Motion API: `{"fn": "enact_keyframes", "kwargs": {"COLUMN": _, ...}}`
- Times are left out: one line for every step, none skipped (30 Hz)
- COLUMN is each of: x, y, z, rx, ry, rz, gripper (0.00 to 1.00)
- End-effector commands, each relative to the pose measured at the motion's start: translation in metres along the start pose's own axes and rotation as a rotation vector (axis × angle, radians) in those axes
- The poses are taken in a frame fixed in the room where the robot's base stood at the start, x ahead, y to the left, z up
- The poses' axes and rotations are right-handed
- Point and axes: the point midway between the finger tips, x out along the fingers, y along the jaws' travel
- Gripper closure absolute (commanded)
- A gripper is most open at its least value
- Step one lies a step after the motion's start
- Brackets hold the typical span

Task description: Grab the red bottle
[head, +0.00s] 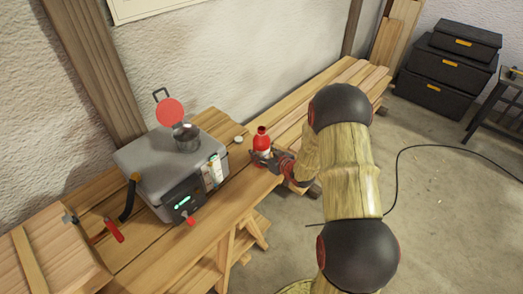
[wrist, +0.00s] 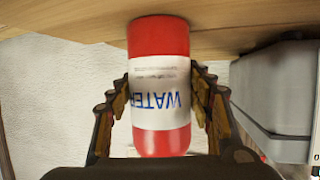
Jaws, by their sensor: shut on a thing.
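The red bottle (head: 262,138) stands upright near the edge of the wooden workbench in the head view, right of the grey machine. In the wrist view the bottle (wrist: 158,45) fills the middle, with a white label reading "WATER" that appears upside down. My gripper (head: 265,157) is at the bottle's lower part. In the wrist view its two fingers (wrist: 160,108) lie on both sides of the bottle, shut on it. The bottle's base seems to be at the bench top; I cannot tell whether it touches.
The grey machine (head: 150,165) with a metal cup (head: 187,138) and a red disc (head: 169,111) stands left of the bottle. A small round lid (head: 238,140) lies between them. A red-handled tool (head: 114,231) is at the left. Black cases (head: 447,68) are stacked at the back right.

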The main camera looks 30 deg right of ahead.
Motion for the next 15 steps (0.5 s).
{"fn": "enact_keyframes", "kwargs": {"x": 0.0000, "y": 0.0000, "z": 0.0001, "rx": 0.000, "ry": 0.000, "rz": 0.000, "gripper": 0.74}}
{"fn": "enact_keyframes", "kwargs": {"x": 0.0000, "y": 0.0000, "z": 0.0001, "rx": 0.000, "ry": 0.000, "rz": 0.000, "gripper": 0.76}}
{"fn": "enact_keyframes", "kwargs": {"x": 0.0000, "y": 0.0001, "z": -0.0004, "rx": 0.000, "ry": 0.001, "rz": 0.000, "gripper": 0.77}}
{"fn": "enact_keyframes", "kwargs": {"x": 0.0000, "y": 0.0001, "z": -0.0004, "rx": 0.000, "ry": 0.001, "rz": 0.000, "gripper": 0.78}}
{"fn": "enact_keyframes", "kwargs": {"x": 0.0000, "y": 0.0001, "z": -0.0004, "rx": 0.000, "ry": 0.001, "rz": 0.000, "gripper": 0.78}}
{"fn": "enact_keyframes", "kwargs": {"x": 0.0000, "y": 0.0001, "z": -0.0003, "rx": 0.000, "ry": 0.001, "rz": 0.000, "gripper": 0.78}}
{"fn": "enact_keyframes", "kwargs": {"x": 0.0000, "y": 0.0001, "z": -0.0003, "rx": 0.000, "ry": 0.001, "rz": 0.000, "gripper": 0.78}}
{"fn": "enact_keyframes", "kwargs": {"x": 0.0000, "y": 0.0001, "z": -0.0003, "rx": 0.000, "ry": 0.001, "rz": 0.000, "gripper": 0.78}}
{"fn": "enact_keyframes", "kwargs": {"x": 0.0000, "y": 0.0001, "z": -0.0004, "rx": 0.000, "ry": 0.001, "rz": 0.000, "gripper": 0.78}}
{"fn": "enact_keyframes", "kwargs": {"x": 0.0000, "y": 0.0001, "z": -0.0005, "rx": 0.000, "ry": 0.001, "rz": 0.000, "gripper": 0.78}}
{"fn": "enact_keyframes", "kwargs": {"x": -0.0001, "y": 0.0001, "z": -0.0007, "rx": 0.000, "ry": 0.001, "rz": 0.000, "gripper": 0.78}}
{"fn": "enact_keyframes", "kwargs": {"x": -0.0003, "y": 0.0001, "z": -0.0011, "rx": 0.000, "ry": 0.001, "rz": 0.000, "gripper": 0.78}}
{"fn": "enact_keyframes", "kwargs": {"x": -0.0005, "y": 0.0001, "z": -0.0016, "rx": 0.000, "ry": 0.001, "rz": 0.000, "gripper": 0.78}}
{"fn": "enact_keyframes", "kwargs": {"x": -0.0007, "y": 0.0001, "z": -0.0022, "rx": 0.000, "ry": 0.001, "rz": 0.000, "gripper": 0.78}}
{"fn": "enact_keyframes", "kwargs": {"x": -0.0011, "y": 0.0001, "z": -0.0033, "rx": -0.001, "ry": 0.001, "rz": 0.000, "gripper": 0.78}}
